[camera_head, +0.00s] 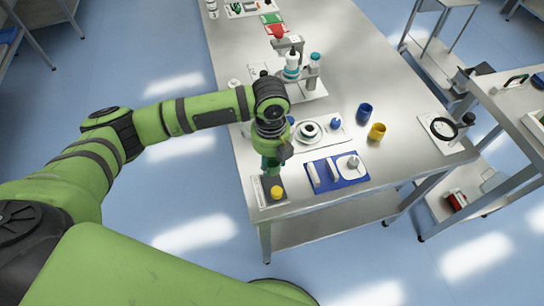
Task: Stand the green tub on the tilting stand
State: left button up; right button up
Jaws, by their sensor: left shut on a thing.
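My left gripper (274,153) hangs over the near left corner of the steel table, pointing down. It is shut on a darker green thing, which looks like the green tub (271,165); the gripper and arm hide much of it. Just below it in the picture is a grey plate (266,201) with a yellow round piece (277,191) and a pale strip. I cannot tell whether this plate belongs to the tilting stand, or whether the tub touches it. My right gripper is out of view.
A blue mat (345,183) with white pieces lies right of the gripper. Behind it are a white round dish (309,131), a blue cup (364,112) and a yellow cup (377,132). A bottle apparatus (292,65) stands farther back.

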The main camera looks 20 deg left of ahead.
aim_at(272, 183)
pick_arm(q)
jog(key=shift+d+f+m, duration=0.1)
jog(key=shift+f+m, duration=0.2)
jog(key=shift+m, duration=0.7)
jog(key=shift+f, duration=0.25)
notch_tip(272, 183, down, 4)
jog(key=b, duration=0.4)
jog(key=shift+r+b, duration=0.2)
jog(key=shift+b, duration=0.1)
jog(key=shift+f+b, duration=0.7)
jog(key=shift+f, duration=1.15)
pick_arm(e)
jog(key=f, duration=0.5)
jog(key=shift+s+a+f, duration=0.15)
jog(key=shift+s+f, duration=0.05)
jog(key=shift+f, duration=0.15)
pick_arm(q)
jog(key=o, duration=1.1)
jog(key=shift+o, duration=1.2)
